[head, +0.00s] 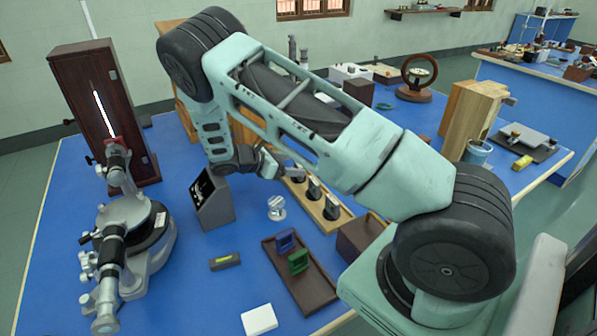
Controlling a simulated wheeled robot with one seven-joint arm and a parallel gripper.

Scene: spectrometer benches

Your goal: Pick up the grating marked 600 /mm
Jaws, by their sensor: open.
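No marking reading 600 /mm is legible, so I cannot tell which piece is that grating. A blue framed piece (286,240) and a green framed piece (298,261) stand upright on a dark brown tray (316,290) at the front middle of the blue bench. Several dark upright pieces, one of them here (332,209), stand in a light wooden rack (327,225) behind the tray. My gripper (284,169) is open above the far left end of this rack, apart from the framed pieces. My arm hides part of the rack.
A spectrometer (128,235) and a dark lamp housing (90,110) stand at left. A grey sloped block (212,200), a clear round piece (276,208), a small olive box (225,262), a white card (259,320) and a brown box (361,236) surround the tray.

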